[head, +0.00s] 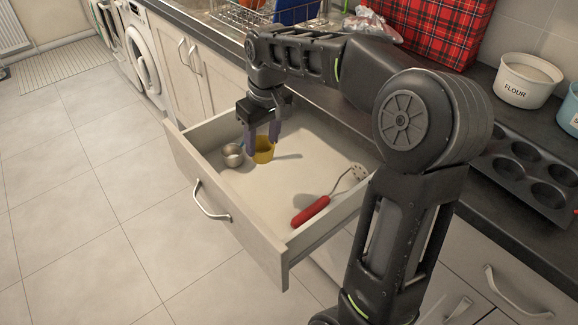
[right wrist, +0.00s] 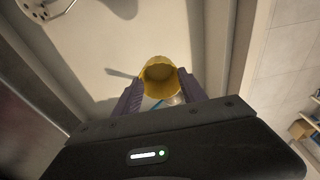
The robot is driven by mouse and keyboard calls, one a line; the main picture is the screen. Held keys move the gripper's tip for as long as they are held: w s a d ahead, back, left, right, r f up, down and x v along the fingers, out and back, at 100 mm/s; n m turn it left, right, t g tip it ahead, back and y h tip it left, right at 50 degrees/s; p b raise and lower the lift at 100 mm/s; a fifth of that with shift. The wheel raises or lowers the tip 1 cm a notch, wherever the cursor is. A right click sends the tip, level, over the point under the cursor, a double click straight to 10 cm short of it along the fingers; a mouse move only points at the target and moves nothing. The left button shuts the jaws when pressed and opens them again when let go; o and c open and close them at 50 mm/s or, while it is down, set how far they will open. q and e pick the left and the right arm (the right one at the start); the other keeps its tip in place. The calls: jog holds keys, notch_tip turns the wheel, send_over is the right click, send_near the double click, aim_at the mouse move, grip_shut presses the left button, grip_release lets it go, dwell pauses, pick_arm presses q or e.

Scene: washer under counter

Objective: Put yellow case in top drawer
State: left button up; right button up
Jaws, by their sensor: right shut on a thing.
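The yellow case (head: 264,150) is a small round cup-like thing, inside or just above the open top drawer (head: 228,204). My right gripper (head: 262,143) reaches down into the drawer and is shut on the case. In the right wrist view the case (right wrist: 160,78) sits between the two purple fingers (right wrist: 160,96), its hollow side showing. I cannot tell whether it touches the drawer floor. My left gripper is not in view.
In the drawer are a small metal cup (head: 233,155) at the left and a red-handled utensil (head: 311,211) at the right. The drawer's middle is clear. On the counter are a flour tub (head: 527,83), a muffin tin (head: 530,172) and a red plaid bag (head: 430,30). A washer (head: 145,62) stands at far left.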

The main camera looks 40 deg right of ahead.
aim_at(263, 156)
jog(key=shift+f, duration=0.1)
jog(key=shift+f+b, duration=0.3)
jog(key=shift+f, duration=2.15)
jog(key=shift+f, duration=2.5)
jog(key=shift+b, duration=0.3)
jog(key=shift+f, duration=0.2)
jog(key=o, duration=1.3)
jog(key=shift+w+r, duration=0.1)
